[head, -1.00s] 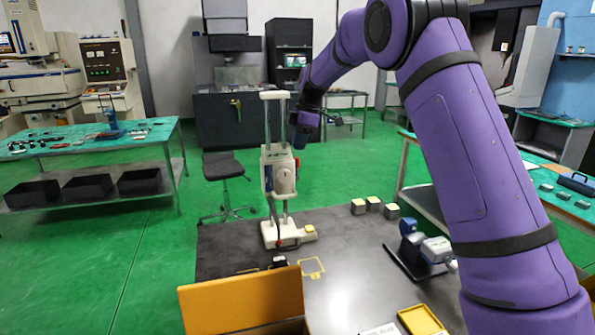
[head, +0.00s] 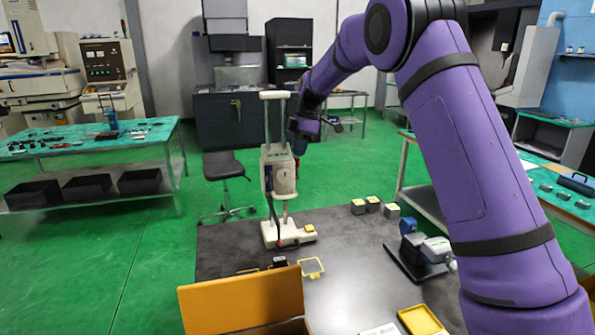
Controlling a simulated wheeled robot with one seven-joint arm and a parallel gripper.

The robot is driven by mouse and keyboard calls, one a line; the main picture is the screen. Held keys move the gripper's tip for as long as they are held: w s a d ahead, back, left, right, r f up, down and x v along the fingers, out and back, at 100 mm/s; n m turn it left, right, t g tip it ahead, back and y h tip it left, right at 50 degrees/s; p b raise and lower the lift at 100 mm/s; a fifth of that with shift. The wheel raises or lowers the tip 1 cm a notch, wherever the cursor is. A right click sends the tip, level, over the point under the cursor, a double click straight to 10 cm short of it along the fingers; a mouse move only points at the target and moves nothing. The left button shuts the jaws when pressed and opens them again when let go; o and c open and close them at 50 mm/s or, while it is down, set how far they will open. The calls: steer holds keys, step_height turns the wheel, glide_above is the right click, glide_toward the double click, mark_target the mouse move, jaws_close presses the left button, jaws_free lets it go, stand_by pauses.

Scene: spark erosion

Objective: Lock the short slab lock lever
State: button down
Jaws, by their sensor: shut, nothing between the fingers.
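A cream height gauge (head: 279,180) with two upright columns and a slab-like head stands on the dark table, left of the picture's middle. My gripper (head: 299,147), dark and small at this distance, is beside the upper right edge of that head. It points down and its fingers are shut with nothing between them. The lock lever is not clearly visible; the head's right side is partly covered by my gripper. I cannot tell whether my gripper touches the head.
On the table (head: 345,240) are several pale blocks (head: 374,203), a blue and white device (head: 421,249), a yellow tray (head: 420,320) and an open orange box (head: 243,300). A black stool (head: 224,168) stands behind the table. The table's middle is mostly clear.

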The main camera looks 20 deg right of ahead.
steer(key=shift+s, duration=0.15)
steer(key=shift+s+f, duration=0.15)
steer(key=shift+s, duration=1.65)
steer(key=shift+s+f, duration=0.1)
steer(key=shift+s, duration=0.2)
steer(key=shift+s+f, duration=0.4)
steer(key=shift+s, duration=0.35)
steer(key=shift+s+f, duration=0.1)
steer(key=r, duration=0.2)
steer(key=s+r, duration=0.1)
steer(key=r, duration=0.2)
stand_by(1.1)
